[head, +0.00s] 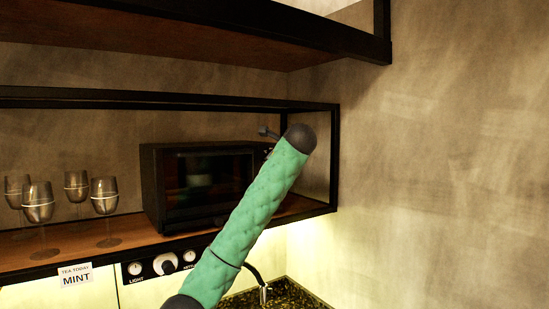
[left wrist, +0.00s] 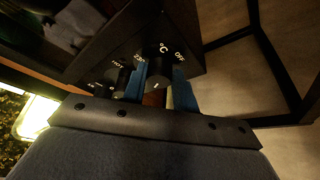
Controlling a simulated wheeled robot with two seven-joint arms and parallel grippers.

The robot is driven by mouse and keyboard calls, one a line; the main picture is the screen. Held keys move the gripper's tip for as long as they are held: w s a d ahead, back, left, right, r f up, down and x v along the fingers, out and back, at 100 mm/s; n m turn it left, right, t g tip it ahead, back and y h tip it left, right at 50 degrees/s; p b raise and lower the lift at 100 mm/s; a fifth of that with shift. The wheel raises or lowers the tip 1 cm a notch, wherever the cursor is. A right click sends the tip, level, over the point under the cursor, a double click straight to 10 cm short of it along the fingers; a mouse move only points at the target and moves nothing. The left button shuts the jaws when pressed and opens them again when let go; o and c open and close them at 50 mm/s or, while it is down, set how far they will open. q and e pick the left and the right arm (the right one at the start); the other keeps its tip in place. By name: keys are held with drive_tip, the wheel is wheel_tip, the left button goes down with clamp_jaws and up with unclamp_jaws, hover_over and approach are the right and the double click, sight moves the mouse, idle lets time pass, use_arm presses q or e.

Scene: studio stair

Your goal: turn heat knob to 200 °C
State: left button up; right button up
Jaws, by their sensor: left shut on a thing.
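The black oven (head: 158,185) with a dark glass door stands on the shelf in the head view. Its right front is hidden behind my green arm, so the heat knob does not show there. In the left wrist view the dark heat knob (left wrist: 158,72) sits on the black panel, with "°C" above it, "OFF" to its right and a partly hidden number to its left. A small light mark shows on the knob. My left gripper (left wrist: 160,92) is shut on it, blue fingers on both sides. My right gripper is in neither view.
A second knob (left wrist: 121,80) with small labels is close left of the heat knob. Several wine glasses (head: 105,195) stand left of the oven. A small control panel (head: 165,264) is below the shelf. A dark shelf frame post (head: 334,160) is at the right.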

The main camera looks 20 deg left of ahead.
use_arm(q)
drive_tip(key=m+g, duration=0.1)
drive_tip(key=m, duration=0.1)
drive_tip(key=m+g+y, duration=0.1)
drive_tip(key=shift+w+d+f+m, duration=0.1)
drive_tip(key=shift+w+d+m, duration=0.1)
drive_tip(key=shift+m, duration=0.2)
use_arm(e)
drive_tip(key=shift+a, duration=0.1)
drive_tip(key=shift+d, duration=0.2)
use_arm(q)
drive_tip(key=o, duration=1)
drive_tip(key=shift+c, duration=0.2)
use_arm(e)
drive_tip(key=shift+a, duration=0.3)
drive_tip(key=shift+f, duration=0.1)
